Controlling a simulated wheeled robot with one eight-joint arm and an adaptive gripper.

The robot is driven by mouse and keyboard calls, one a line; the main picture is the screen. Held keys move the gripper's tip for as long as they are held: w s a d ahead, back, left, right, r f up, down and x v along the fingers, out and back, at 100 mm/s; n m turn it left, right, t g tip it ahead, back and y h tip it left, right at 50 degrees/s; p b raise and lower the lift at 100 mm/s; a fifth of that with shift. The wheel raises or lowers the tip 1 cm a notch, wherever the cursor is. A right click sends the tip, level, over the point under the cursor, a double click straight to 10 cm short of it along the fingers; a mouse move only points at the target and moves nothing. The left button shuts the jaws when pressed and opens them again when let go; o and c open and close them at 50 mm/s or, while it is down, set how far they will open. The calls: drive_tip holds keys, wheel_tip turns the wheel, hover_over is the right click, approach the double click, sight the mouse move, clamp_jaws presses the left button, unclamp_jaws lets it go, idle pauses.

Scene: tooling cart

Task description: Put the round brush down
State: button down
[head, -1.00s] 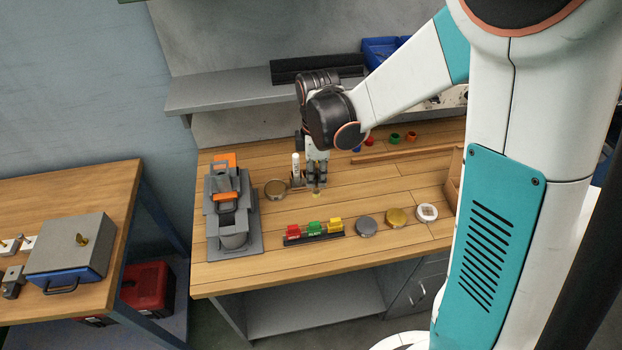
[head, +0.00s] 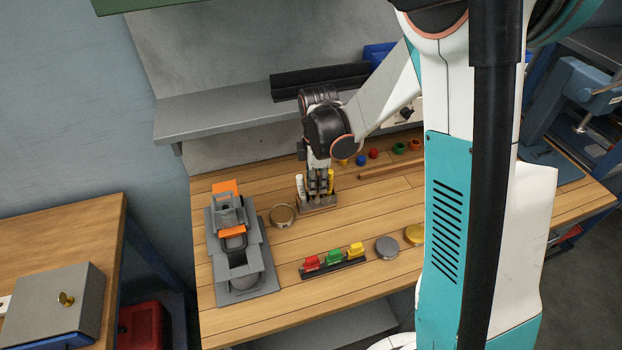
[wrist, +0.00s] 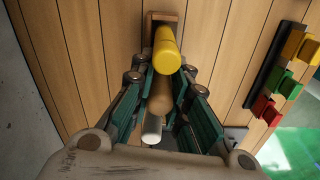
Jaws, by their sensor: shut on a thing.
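The round brush appears to be the brown-handled piece (wrist: 160,95) between my finger pads in the wrist view. My gripper (wrist: 162,108) is shut on it. In the head view my gripper (head: 320,188) points down at the small wooden rack (head: 318,207) on the bench. A white marker (head: 299,187) stands upright at the rack's left end. A yellow-handled piece (head: 331,181) stands at its right end. The brush is in line between the two, over the rack's middle. My fingers hide its lower end, so I cannot tell whether it is seated.
A round brown tin (head: 282,216) lies just left of the rack. A grey fixture (head: 237,250) stands further left. A strip of red, green and yellow clips (head: 334,259) lies in front. A grey shelf (head: 215,118) is behind. Bare bench lies between rack and clips.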

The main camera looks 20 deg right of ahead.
drive_tip(key=shift+s, duration=0.1)
drive_tip(key=shift+f, duration=0.15)
drive_tip(key=shift+f+b, duration=0.3)
drive_tip(key=shift+b, duration=0.05)
drive_tip(key=c, duration=1.6)
unclamp_jaws()
drive_tip(key=shift+o, duration=0.2)
drive_tip(key=shift+r, duration=0.15)
